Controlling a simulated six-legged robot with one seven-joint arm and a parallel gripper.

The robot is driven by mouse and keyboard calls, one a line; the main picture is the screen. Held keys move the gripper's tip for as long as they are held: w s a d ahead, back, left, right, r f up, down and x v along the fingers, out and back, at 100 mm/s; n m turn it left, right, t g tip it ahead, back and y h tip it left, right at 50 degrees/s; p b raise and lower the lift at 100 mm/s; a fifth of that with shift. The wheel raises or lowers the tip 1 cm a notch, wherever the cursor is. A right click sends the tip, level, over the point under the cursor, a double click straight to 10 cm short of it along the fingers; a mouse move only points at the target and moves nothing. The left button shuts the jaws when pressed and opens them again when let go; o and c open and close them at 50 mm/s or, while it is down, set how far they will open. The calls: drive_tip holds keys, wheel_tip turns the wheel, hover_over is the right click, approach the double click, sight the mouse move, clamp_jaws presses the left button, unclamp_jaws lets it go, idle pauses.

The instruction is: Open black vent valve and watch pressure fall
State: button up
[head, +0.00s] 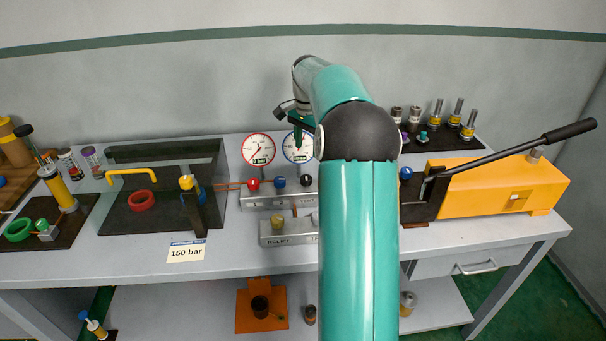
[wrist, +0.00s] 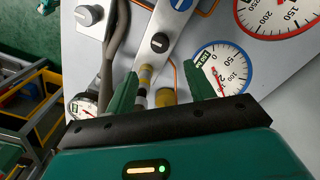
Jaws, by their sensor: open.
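A black valve knob (head: 305,181) sits on the grey manifold, right of the blue knob (head: 279,182) and red knob (head: 253,184). What looks like the same black knob (wrist: 160,42) shows in the wrist view, beyond my fingertips and apart from them. My gripper (wrist: 161,70) is open and empty, with a finger on each side of the view. In the head view my gripper (head: 299,137) hangs in front of the blue-rimmed gauge (head: 289,147) and partly covers it. The red-rimmed gauge (head: 258,149) stands left of it. I cannot read the needles surely.
Between and beyond my fingers is a brass-coloured fitting (wrist: 165,97). The RELIEF block (head: 275,238) stands in front of the manifold. A yellow pump (head: 507,190) with a long black lever is at the right. My arm hides the bench middle. A 150 bar card (head: 187,250) lies at the front.

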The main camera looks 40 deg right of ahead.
sight(307, 177)
wheel_tip(307, 177, down, 11)
drive_tip(key=shift+a+r, duration=0.1)
idle(0.3)
drive_tip(key=c, duration=1)
